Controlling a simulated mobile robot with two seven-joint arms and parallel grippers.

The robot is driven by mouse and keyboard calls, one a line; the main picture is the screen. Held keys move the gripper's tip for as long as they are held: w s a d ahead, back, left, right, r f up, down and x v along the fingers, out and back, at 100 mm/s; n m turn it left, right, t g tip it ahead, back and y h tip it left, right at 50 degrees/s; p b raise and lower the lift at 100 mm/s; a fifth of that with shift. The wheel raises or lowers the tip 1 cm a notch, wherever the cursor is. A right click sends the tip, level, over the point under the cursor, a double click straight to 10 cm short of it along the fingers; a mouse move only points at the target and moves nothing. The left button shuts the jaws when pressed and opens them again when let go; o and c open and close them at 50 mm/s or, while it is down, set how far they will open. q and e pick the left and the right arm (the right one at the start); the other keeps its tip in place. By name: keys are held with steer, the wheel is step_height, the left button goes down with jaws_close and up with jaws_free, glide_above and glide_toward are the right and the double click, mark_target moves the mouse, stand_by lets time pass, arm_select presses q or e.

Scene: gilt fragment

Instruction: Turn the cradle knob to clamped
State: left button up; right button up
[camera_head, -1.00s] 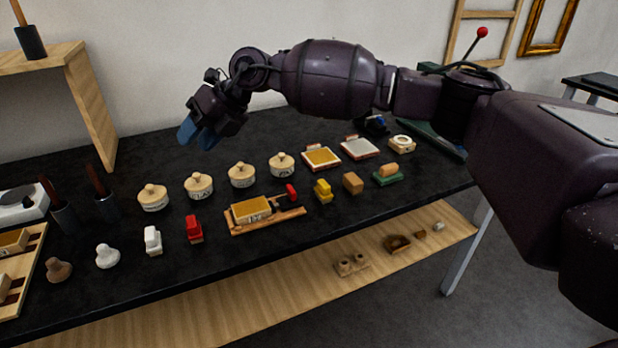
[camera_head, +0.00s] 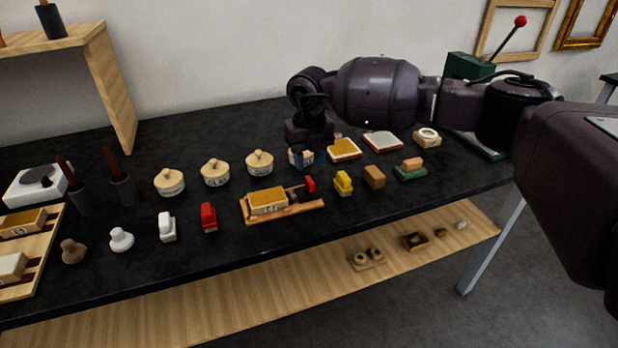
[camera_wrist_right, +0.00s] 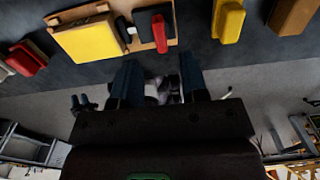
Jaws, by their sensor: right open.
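The cradle (camera_head: 282,211) is a low wooden board near the middle of the table, bearing a gilt-topped block (camera_head: 268,200). Its red knob (camera_head: 310,184) stands at the board's right end. In the right wrist view the knob (camera_wrist_right: 160,33) lies ahead of the fingertips, roughly midway between them, with the yellow block (camera_wrist_right: 88,38) to its left. My right gripper (camera_head: 309,160) points down, open and empty, above and behind the knob, apart from it. Its blue fingers also show in the wrist view (camera_wrist_right: 160,70). My left gripper is out of view.
A yellow block (camera_head: 343,183) and a brown block (camera_head: 374,177) stand close to the knob's right. A red piece (camera_head: 209,217) is left of the cradle.

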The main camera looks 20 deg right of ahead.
mark_target(309, 179)
steer(key=shift+f+b, duration=0.35)
steer(key=shift+f, duration=2.4)
jaws_close()
